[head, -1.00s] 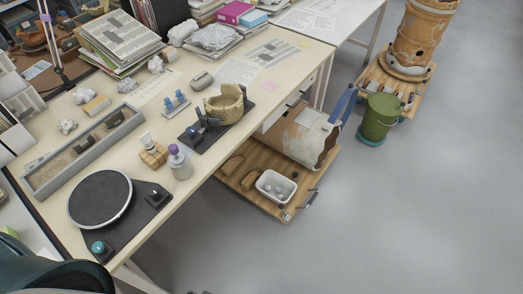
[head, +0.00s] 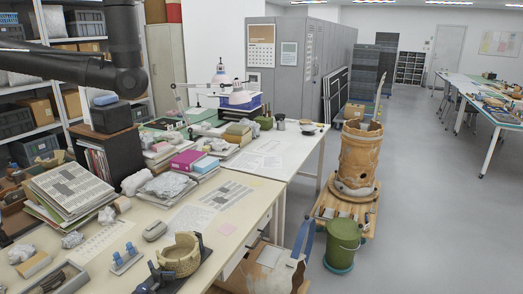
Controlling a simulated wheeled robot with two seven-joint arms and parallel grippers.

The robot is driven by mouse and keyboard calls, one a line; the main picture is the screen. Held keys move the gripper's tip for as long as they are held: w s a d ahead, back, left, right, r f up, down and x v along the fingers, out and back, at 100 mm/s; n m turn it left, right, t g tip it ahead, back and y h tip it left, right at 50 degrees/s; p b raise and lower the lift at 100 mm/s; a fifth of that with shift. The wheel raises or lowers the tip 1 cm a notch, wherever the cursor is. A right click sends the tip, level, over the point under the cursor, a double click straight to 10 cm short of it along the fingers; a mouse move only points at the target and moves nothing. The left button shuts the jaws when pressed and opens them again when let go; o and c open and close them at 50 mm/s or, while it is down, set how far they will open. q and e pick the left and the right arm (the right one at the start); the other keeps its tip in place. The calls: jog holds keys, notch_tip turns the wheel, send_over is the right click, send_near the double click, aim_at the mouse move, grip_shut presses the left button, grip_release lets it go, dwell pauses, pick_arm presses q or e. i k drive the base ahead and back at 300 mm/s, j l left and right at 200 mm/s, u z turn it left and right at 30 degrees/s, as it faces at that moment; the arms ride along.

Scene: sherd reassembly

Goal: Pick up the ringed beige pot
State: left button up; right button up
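A beige pot (head: 181,255) with banded walls and an uneven, broken-looking rim is at the bottom of the head view. It sits in a dark clamp stand (head: 152,281) on the near cream worktable. Its lower part is partly hidden by the stand. Neither of my grippers shows in the head view.
Newspapers (head: 70,190) and crumpled paper (head: 165,186) lie behind and left of the pot. Blue-topped pegs (head: 127,257) stand beside it. A green bucket (head: 342,243) and a large orange-brown vessel (head: 357,158) stand to the right. Grey floor (head: 440,220) is open beyond them.

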aim_at(168, 260)
jog(key=u, duration=0.55)
jog(key=i+l+u, duration=0.25)
jog(key=l+u, duration=0.25)
jog(key=i+l+u, duration=0.25)
jog(key=i+l, duration=0.15)
jog(key=l, duration=0.35)
jog(key=i+l+u, duration=0.15)
jog(key=l, duration=0.8)
jog(key=i+u, duration=0.05)
